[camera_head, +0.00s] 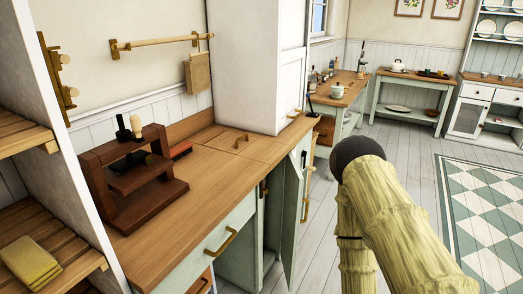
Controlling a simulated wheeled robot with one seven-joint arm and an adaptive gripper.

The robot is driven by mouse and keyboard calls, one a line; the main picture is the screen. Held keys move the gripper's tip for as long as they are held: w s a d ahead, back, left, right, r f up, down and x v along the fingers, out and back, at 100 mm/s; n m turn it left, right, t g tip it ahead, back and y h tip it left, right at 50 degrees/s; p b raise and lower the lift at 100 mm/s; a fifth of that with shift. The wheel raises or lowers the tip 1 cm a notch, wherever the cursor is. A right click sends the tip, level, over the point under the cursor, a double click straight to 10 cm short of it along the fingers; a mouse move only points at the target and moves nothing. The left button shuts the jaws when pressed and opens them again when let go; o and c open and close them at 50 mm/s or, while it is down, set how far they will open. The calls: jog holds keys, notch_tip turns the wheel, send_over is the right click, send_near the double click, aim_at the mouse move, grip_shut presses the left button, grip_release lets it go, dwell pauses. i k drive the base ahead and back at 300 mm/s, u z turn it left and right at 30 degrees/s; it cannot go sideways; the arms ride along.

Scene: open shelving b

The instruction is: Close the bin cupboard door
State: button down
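A pale green cupboard door (299,200) stands open below the wooden counter, swung out from the cabinet front and seen at a steep angle. A brass handle (306,209) is on it. To its left, the space under the counter (238,258) is open and shaded; I cannot make out a bin inside. My arm (385,225), pale yellow and wood-textured with a dark rounded cap, is in the foreground, right of the door and apart from it in the picture. My gripper does not show, so its state and its distance to the door are hidden.
The counter (215,178) holds a dark wooden rack (130,185) and a red brush (181,150). A drawer with a brass handle (222,241) is left of the opening. A tall white cabinet (262,65) stands behind. The plank floor (425,150) and checked rug (490,200) at right are clear.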

aim_at(293, 181)
jog(key=z, duration=2.3)
jog(key=i, duration=1.6)
jog(key=u, duration=2.7)
